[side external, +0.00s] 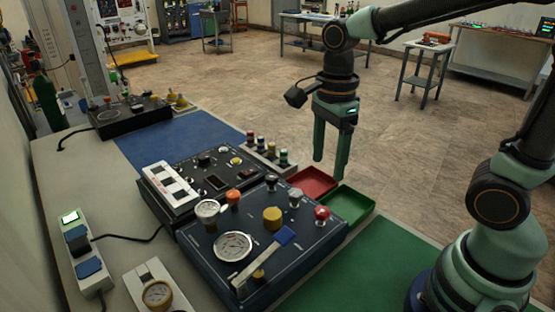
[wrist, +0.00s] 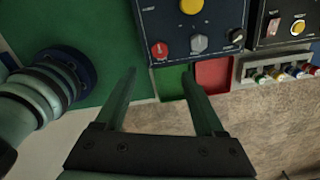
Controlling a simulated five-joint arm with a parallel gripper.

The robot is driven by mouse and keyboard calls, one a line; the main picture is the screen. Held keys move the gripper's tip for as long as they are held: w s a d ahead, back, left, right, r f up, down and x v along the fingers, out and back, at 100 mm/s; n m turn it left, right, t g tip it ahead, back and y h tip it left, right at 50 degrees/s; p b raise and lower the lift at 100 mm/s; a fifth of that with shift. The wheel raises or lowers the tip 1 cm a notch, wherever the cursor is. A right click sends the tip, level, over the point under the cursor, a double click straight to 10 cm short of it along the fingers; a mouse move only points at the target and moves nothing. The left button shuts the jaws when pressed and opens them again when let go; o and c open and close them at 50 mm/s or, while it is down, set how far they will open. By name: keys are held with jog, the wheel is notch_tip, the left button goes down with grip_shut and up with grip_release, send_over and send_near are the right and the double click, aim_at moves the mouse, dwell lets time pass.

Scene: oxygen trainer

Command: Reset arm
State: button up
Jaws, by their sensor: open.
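My gripper (side external: 328,172) is raised in the side external view, near the red and green trays, with its two fingers pointing down and apart. Nothing is between them. In the wrist view the open fingers (wrist: 158,72) reach toward the dark blue control panel (wrist: 213,20), and one overlaps the green tray (wrist: 168,84).
A red tray (side external: 312,181) and the green tray (side external: 352,203) sit beside the panel. A rack of small coloured bottles (side external: 268,152) stands behind them. A black panel (side external: 216,179) lies farther left. Blue (side external: 178,143) and green (side external: 390,265) mats cover parts of the bench.

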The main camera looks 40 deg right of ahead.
dwell(0.3)
jog(key=d+r+n+t, duration=0.1)
jog(key=n+t, duration=0.1)
jog(key=n, duration=0.5)
jog(key=s+d+r+n+t, duration=0.1)
jog(key=r+n, duration=0.1)
jog(key=n, duration=0.5)
jog(key=d+r+n+t, duration=0.1)
jog(key=n+t, duration=0.1)
jog(key=n, duration=0.5)
jog(key=shift+s+d+r+t, duration=0.15)
jog(key=shift+s+d+t, duration=0.1)
jog(key=shift+d+t, duration=0.1)
